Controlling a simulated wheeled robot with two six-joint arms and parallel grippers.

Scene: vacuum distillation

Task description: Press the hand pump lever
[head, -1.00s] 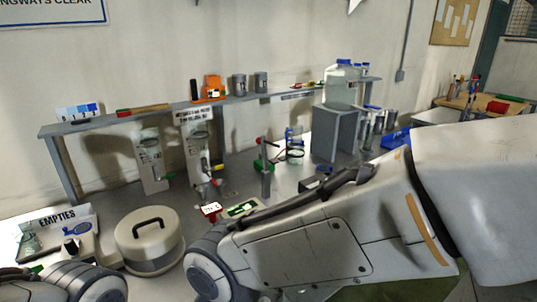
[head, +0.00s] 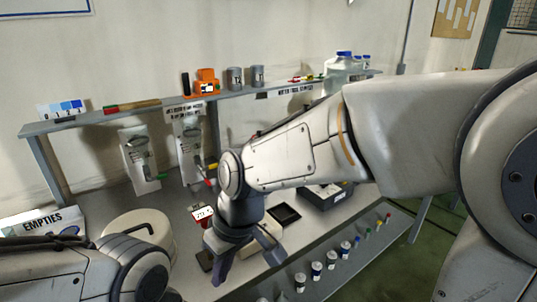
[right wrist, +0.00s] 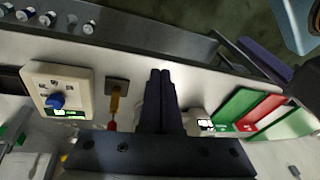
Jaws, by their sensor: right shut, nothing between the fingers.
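My right gripper (head: 218,272) is shut and empty, pointing down over the front part of the bench. Its closed dark fingers (right wrist: 160,85) also show in the right wrist view. Beside them in that view is a small dark pad with a yellow and red handle-like part (right wrist: 114,102), apart from the fingers. I cannot tell whether this is the hand pump lever; my right arm hides that part of the bench in the head view. My left arm shows at the lower left of the head view, but its gripper does not.
A beige box with a blue knob (right wrist: 58,92) stands near the gripper. Red and green panels (right wrist: 250,110) lie on the other side. A lidded round pot (head: 138,232) stands left. A row of small capped bottles (head: 331,257) lines the front. A raised shelf (head: 150,112) runs behind.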

